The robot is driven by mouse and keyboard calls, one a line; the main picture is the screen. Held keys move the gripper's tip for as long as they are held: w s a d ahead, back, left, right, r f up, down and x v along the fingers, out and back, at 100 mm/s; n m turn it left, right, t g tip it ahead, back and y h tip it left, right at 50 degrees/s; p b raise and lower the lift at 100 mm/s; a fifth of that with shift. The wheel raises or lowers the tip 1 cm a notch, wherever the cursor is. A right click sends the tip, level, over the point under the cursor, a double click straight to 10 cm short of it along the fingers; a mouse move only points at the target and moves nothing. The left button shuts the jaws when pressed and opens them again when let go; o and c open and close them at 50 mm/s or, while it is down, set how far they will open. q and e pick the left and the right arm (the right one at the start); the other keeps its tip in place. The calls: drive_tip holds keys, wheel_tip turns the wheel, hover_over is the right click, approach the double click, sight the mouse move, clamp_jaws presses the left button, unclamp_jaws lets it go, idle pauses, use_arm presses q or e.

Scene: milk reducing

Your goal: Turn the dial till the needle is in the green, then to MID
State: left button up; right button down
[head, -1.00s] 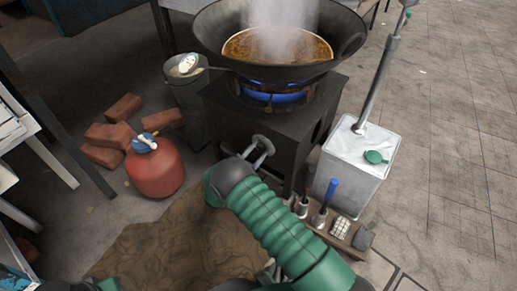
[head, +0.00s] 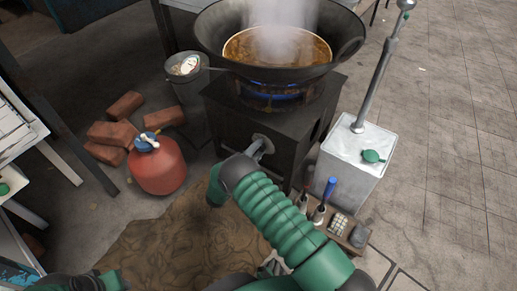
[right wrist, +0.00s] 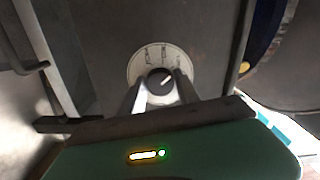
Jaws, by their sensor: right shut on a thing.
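The dial (right wrist: 159,78) is a dark knob with a white pointer line, set on a pale round plate with dark marks. In the right wrist view its line points to the upper right. My right gripper (right wrist: 161,93) is shut on the dial, one finger on each side. In the head view my right gripper (head: 261,146) reaches the front of the black stove (head: 228,118) and hides the dial. A low blue flame (head: 275,88) burns under the wok (head: 215,38), which holds steaming brown liquid (head: 245,47).
A white can (head: 350,160) with a tall rod and a tool board (head: 355,245) stand at right. The right floor is clear.

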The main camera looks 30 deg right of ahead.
idle(0.5)
drive_tip(key=c, duration=0.9)
unclamp_jaws()
drive_tip(key=p+v, duration=0.7)
drive_tip(key=v, duration=1)
